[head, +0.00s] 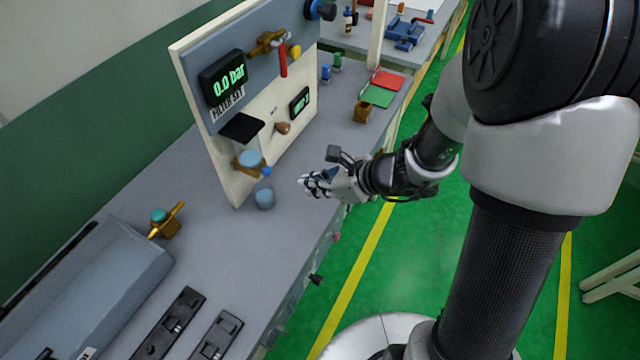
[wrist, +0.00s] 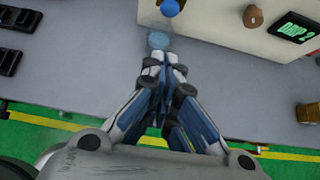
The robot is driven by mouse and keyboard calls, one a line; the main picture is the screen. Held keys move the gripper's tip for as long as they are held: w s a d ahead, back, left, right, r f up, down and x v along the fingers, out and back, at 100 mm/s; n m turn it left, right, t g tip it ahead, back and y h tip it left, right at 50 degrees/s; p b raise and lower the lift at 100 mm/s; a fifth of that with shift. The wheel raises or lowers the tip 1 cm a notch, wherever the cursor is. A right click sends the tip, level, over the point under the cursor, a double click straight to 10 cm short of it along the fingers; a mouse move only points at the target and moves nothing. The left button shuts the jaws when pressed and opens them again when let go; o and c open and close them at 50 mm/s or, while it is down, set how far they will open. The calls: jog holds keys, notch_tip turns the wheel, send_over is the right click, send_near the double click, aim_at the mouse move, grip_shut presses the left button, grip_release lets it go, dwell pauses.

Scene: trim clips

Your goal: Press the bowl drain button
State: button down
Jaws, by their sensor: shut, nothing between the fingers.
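A small round blue knob (head: 266,171), which looks like the bowl drain button, sits on the front of the filter unit on the upright panel. Just behind it is a pale blue, bowl-like part (head: 250,158) in a brass-coloured body. A clear bluish cup (head: 264,198) stands on the bench below the knob. My gripper (head: 303,182) is shut and empty, to the right of the cup and knob and apart from the knob. In the wrist view, the fingertips (wrist: 173,58) point towards the cup (wrist: 158,40), with the blue knob (wrist: 170,7) beyond it at the top edge.
The panel (head: 215,150) carries a 0.0 bar display (head: 223,78), a black shelf-like part (head: 241,128) and a brown knob (head: 283,128). A brass fitting (head: 165,223) and black rails (head: 172,325) lie at left. The grey bench (head: 235,255) is clear around the cup.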

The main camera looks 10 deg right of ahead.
aim_at(266, 171)
jog(key=w+a+f+b, duration=0.1)
jog(key=w+a+f, duration=0.1)
jog(key=w+a, duration=0.3)
jog(key=shift+a+f, duration=0.2)
jog(key=shift+a, duration=0.35)
jog(key=shift+s, duration=0.1)
